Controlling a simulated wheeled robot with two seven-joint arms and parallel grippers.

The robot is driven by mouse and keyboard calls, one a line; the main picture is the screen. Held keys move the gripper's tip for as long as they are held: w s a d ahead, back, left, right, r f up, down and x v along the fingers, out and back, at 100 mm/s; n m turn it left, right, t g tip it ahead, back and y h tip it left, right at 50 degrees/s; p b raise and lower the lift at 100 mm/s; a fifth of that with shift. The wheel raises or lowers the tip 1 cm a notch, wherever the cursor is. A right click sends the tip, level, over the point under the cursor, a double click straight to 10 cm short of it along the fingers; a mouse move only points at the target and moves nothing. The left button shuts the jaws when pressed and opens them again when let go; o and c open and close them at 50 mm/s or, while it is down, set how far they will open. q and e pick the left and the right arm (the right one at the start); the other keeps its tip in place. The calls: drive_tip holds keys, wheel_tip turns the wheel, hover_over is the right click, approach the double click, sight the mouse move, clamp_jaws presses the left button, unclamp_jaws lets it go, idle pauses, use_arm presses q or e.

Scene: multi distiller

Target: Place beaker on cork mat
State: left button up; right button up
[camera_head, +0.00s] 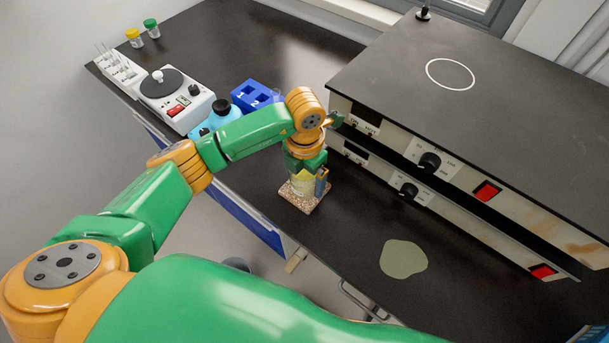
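The cork mat (301,203) is a small speckled brown square on the dark bench, in front of the stacked instruments. A beaker (302,184) with yellowish contents stands on the mat or just above it; I cannot tell whether it touches. My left gripper (312,178) comes down from above over the beaker, with a finger at the beaker's right side. The gripper hides the beaker's upper part, and the grip looks closed around it. My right gripper is not in view.
Two stacked instruments (480,110) with knobs and red switches fill the right.

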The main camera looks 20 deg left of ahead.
use_arm(q)
drive_tip(key=shift+r, duration=0.2)
wheel_tip(320, 180, up, 12)
drive_tip(key=shift+b, duration=0.45)
